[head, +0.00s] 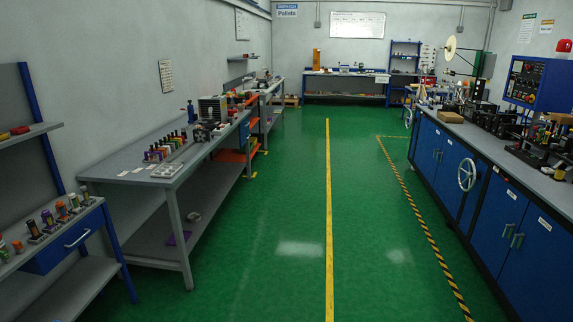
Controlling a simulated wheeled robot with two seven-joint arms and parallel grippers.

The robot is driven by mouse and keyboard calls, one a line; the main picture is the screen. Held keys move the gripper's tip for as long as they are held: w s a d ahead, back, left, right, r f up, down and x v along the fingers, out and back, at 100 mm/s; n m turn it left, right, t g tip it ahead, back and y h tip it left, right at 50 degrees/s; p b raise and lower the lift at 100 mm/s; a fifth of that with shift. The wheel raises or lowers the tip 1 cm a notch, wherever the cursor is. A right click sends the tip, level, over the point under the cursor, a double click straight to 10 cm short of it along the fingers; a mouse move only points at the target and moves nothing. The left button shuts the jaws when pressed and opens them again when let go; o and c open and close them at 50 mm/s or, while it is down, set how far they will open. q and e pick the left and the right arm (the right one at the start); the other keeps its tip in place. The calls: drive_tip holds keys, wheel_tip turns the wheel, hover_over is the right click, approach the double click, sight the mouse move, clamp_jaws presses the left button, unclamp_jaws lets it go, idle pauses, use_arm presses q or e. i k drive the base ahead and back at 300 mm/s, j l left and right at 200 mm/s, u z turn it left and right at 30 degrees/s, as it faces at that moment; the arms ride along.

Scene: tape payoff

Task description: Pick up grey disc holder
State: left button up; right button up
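Neither of my grippers shows in the head view. I cannot pick out the grey disc holder for sure. A small light-grey item (166,171) lies near the front end of the left grey workbench (130,187). A small rounded grey item (193,217) lies on that bench's lower shelf. A pale disc (450,47) stands upright on a thin frame above the right-hand machine bench. All are too small or far to tell more.
Tools in dark holders (62,211) stand on the near-left bench. A long blue cabinet bench (505,232) with a handwheel (467,174) runs along the right. The green floor (270,220) between is clear. A workbench (345,74) stands at the back wall.

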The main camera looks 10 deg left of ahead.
sight(165, 144)
drive_tip(key=i+u, duration=0.15)
drive_tip(key=i, duration=0.7)
drive_tip(key=i+l+u, duration=0.15)
drive_tip(key=i, duration=0.7)
drive_tip(key=i+u, duration=0.2)
drive_tip(key=i, duration=0.7)
drive_tip(key=i+u, duration=0.25)
drive_tip(key=i, duration=0.65)
drive_tip(key=i+u, duration=0.15)
drive_tip(key=i, duration=0.65)
drive_tip(key=i+l+u, duration=0.1)
drive_tip(key=i, duration=0.7)
drive_tip(key=l, duration=0.1)
